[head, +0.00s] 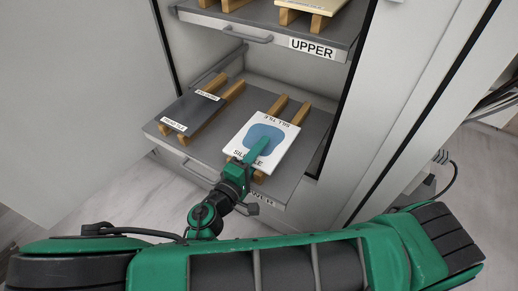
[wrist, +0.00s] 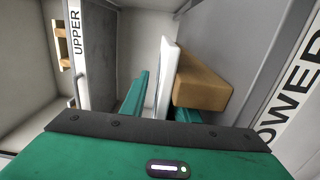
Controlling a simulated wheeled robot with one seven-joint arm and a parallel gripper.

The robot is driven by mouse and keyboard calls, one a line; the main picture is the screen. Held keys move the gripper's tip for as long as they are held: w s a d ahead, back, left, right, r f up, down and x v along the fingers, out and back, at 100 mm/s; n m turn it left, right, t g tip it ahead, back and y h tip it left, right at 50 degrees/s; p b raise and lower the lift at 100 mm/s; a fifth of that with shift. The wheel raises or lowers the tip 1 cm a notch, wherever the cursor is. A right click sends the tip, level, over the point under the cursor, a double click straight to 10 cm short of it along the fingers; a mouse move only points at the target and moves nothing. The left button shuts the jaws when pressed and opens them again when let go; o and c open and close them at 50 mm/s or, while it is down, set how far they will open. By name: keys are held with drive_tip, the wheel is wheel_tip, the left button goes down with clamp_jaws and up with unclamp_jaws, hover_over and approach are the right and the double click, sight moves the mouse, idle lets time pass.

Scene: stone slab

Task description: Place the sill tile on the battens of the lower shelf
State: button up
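The sill tile (head: 284,130) is a white slab with a blue patch and SILL TILE lettering. It lies flat on wooden battens (head: 299,112) on the right half of the lower shelf (head: 203,149). My gripper (head: 257,150) is at the tile's front edge, one finger above it. In the wrist view the tile (wrist: 165,72) shows edge-on between my gripper's fingers (wrist: 158,105), against a batten (wrist: 200,80). A gap shows between the upper finger and the tile. The other finger is below the tile, beside the batten. The gripper is open.
A dark tile (head: 192,112) with white labels lies on other battens on the left of the lower shelf. The upper shelf (head: 270,25) hangs above, carrying a pale slab (head: 318,5). Cabinet walls stand close on both sides.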

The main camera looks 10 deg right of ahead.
drive_tip(key=v, duration=1.2)
drive_tip(key=shift+s, duration=0.1)
